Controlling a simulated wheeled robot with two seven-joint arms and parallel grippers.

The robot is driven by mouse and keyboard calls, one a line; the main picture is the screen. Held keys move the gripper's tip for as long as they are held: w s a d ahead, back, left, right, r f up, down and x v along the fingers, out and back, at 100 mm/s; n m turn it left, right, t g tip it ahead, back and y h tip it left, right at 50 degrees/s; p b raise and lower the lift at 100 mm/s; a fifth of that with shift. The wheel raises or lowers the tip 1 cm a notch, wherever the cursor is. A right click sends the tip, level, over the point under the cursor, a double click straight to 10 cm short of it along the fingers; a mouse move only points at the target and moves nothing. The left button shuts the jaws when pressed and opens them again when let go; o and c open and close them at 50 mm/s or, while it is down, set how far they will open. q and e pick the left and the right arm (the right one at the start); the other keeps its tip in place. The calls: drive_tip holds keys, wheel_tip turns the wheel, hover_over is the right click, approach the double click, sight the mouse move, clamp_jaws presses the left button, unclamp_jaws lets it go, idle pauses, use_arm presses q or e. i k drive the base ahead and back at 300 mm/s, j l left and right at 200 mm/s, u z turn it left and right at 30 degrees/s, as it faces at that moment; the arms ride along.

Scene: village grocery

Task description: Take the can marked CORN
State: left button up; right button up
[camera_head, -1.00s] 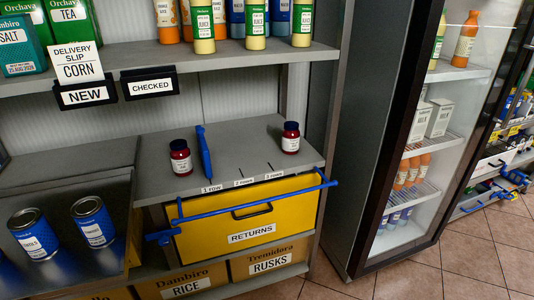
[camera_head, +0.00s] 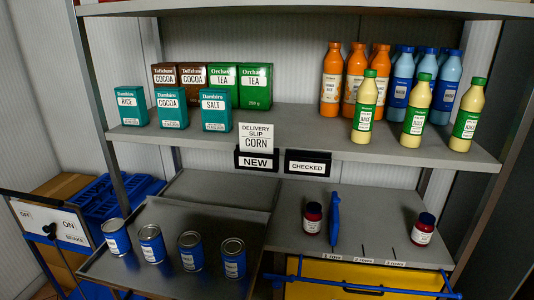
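Several blue cans with white labels and metal lids stand upright in a row on the grey metal tray (camera_head: 140,283) at lower left. They are the far left can (camera_head: 117,240), the second can (camera_head: 152,247), the third can (camera_head: 190,256) and the far right can (camera_head: 232,260). Their label words are too small and turned to read, so I cannot tell which is marked CORN. A delivery slip (camera_head: 257,137) reading CORN stands in the black NEW holder (camera_head: 257,161) on the shelf edge. Neither of my grippers is in view.
A CHECKED holder (camera_head: 307,163) sits beside NEW. The upper shelf (camera_head: 300,124) carries boxes and bottles. Right of the tray, a lower shelf (camera_head: 375,215) holds two dark red jars (camera_head: 312,217) (camera_head: 423,229) and a blue tool (camera_head: 334,218), above a yellow drawer (camera_head: 355,272).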

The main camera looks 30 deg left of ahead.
sight(115, 231)
drive_tip(key=u, duration=2.1)
drive_tip(key=i+l+u, duration=0.1)
drive_tip(key=i+l, duration=0.2)
drive_tip(key=l, duration=0.15)
